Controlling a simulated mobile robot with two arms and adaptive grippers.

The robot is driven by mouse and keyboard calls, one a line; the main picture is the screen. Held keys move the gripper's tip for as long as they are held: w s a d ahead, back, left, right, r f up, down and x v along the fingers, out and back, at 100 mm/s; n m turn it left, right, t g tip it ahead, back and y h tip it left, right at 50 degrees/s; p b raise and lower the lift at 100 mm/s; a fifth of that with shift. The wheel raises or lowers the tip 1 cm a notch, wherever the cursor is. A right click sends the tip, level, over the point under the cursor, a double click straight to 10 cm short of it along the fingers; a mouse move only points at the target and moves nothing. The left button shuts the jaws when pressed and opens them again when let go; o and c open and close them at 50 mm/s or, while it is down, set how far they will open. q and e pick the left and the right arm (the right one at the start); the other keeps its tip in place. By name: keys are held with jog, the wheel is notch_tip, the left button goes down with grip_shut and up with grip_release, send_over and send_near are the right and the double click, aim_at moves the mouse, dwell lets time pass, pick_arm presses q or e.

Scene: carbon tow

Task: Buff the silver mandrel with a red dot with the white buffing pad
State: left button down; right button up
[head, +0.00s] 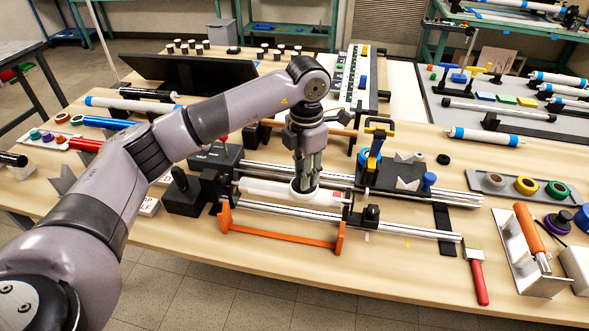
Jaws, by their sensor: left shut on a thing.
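My left gripper (306,178) points straight down over the middle of the bench and is shut on the white buffing pad (303,189). A small reddish mark shows near the mandrel's right end. My right gripper is not in view.
A black block (184,194) is at left. A red-handled tool (478,280) and an orange roller (529,228) lie at right.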

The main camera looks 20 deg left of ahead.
pick_arm(q)
jog(key=shift+w+d+f, duration=0.1)
jog(key=shift+w+d, duration=0.1)
jog(key=shift+d, duration=0.6)
jog(key=shift+w+d, duration=0.15)
jog(key=shift+d, duration=0.6)
jog(key=shift+s+a+b, duration=0.15)
jog(key=shift+s+a, duration=0.1)
jog(key=shift+a, duration=0.95)
jog(key=shift+s+a+b, duration=0.15)
jog(key=shift+s+a, duration=0.05)
jog(key=shift+a, duration=0.95)
jog(key=shift+s+a+b, duration=0.2)
jog(key=shift+a, duration=0.65)
jog(key=shift+s+a+b, duration=0.2)
jog(key=shift+a, duration=0.6)
jog(key=shift+s+a+b, duration=0.1)
jog(key=shift+s+a, duration=0.15)
jog(key=shift+a, duration=0.65)
jog(key=shift+s+a+b, duration=0.15)
jog(key=shift+s+a, duration=0.05)
jog(key=shift+a, duration=0.65)
jog(key=shift+s+a+b, duration=0.1)
jog(key=shift+s+a, duration=0.15)
jog(key=shift+a, duration=0.65)
notch_tip(320, 180, up, 5)
jog(key=p, duration=0.3)
jog(key=shift+p, duration=0.3)
